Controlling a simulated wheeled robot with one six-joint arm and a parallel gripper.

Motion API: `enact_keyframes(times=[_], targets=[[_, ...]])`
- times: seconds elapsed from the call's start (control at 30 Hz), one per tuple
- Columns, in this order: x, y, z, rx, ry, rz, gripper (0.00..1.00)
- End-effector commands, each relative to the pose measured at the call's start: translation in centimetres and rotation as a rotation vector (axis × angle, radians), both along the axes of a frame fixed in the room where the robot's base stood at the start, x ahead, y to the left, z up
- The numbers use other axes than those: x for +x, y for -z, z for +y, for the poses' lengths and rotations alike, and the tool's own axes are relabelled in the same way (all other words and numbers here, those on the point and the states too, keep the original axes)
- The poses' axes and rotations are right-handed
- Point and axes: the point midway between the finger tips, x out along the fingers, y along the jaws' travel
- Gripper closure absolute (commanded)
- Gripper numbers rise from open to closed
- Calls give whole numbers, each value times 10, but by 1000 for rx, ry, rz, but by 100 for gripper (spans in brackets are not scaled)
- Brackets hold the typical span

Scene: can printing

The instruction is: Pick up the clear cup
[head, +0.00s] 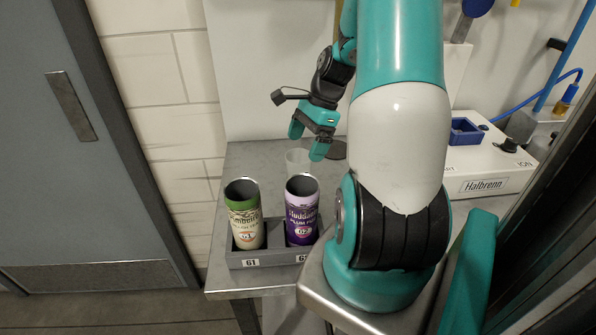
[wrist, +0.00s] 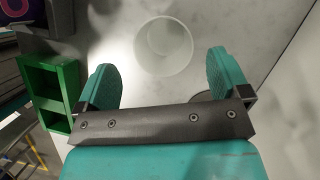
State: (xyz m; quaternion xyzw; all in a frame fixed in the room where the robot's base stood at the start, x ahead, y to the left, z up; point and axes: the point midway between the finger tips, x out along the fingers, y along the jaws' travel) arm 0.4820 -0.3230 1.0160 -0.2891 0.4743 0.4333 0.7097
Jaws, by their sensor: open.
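The clear cup (head: 298,160) stands on the grey metal table behind the purple can in the head view. In the wrist view the cup (wrist: 164,46) is a pale round rim, ahead of and between my two fingers. My gripper (head: 308,140) is open and empty, with teal fingers spread apart; in the head view it is above and close to the cup. In the wrist view my gripper (wrist: 162,82) has the cup just beyond its fingertips. I cannot tell the exact height gap between fingers and cup.
A green can (head: 244,214) and a purple can (head: 302,210) stand in a grey holder (head: 262,262) at the table's front. A white machine labelled Halbrenn (head: 485,170) is at the right. A green box (wrist: 48,90) shows at the wrist view's left.

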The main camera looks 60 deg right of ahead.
Motion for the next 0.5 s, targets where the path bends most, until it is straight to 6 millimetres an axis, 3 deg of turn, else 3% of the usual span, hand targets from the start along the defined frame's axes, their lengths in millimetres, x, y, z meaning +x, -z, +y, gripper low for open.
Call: enact_keyframes(times=[0.27,0.5], targets=[[6,21,9,3,-5,2,6],[14,54,20,2,-5,3,6]])
